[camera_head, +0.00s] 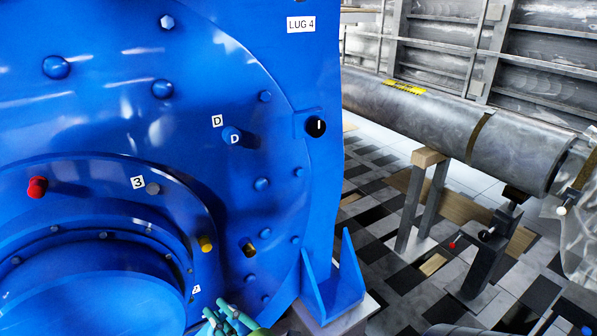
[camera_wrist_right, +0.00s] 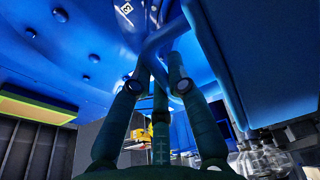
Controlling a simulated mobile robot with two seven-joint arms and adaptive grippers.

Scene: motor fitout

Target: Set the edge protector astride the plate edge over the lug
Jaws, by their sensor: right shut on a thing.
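My right gripper (camera_head: 228,318) shows only in part at the bottom of the head view, low in front of the motor. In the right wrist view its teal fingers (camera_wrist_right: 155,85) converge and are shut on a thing. I take this to be the edge protector, but shadow and the fingers hide its outline. My left gripper is not in view.
A blue bracket with upright fins (camera_head: 333,285) stands at the plate's foot. Bolts and coloured pegs, one red (camera_head: 37,187) and one yellow (camera_head: 205,243), stick out of the motor face. A grey cylinder (camera_head: 450,125) rests on stands at right. Tiled floor lies between.

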